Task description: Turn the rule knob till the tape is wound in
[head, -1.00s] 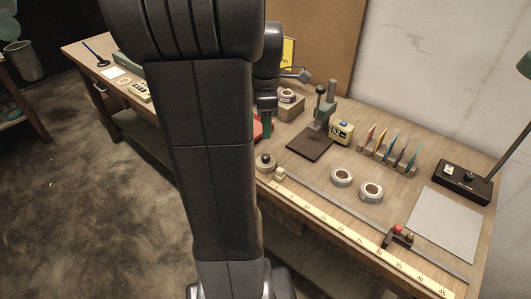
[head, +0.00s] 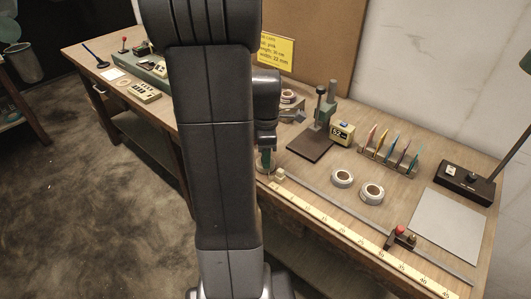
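The yellow rule tape (head: 352,235) lies along the front edge of the bench, its printed numbers facing up. A grey rail (head: 335,202) runs beside it, with a dark slider with a red knob (head: 400,232) near its right end. A small pale block (head: 280,174) sits at the left end of the rail. My gripper (head: 265,166), with green fingers, points down at the rail's left end, where the round rule knob is. The gripper and my arm mostly hide the knob. Whether the fingers touch or grip it cannot be told.
Two white tape rolls (head: 371,194) lie behind the rail. A stand with a dark base plate (head: 311,145), a yellow display box (head: 341,133) and a rack of coloured pieces (head: 390,152) stand farther back. A grey sheet (head: 445,225) lies at right.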

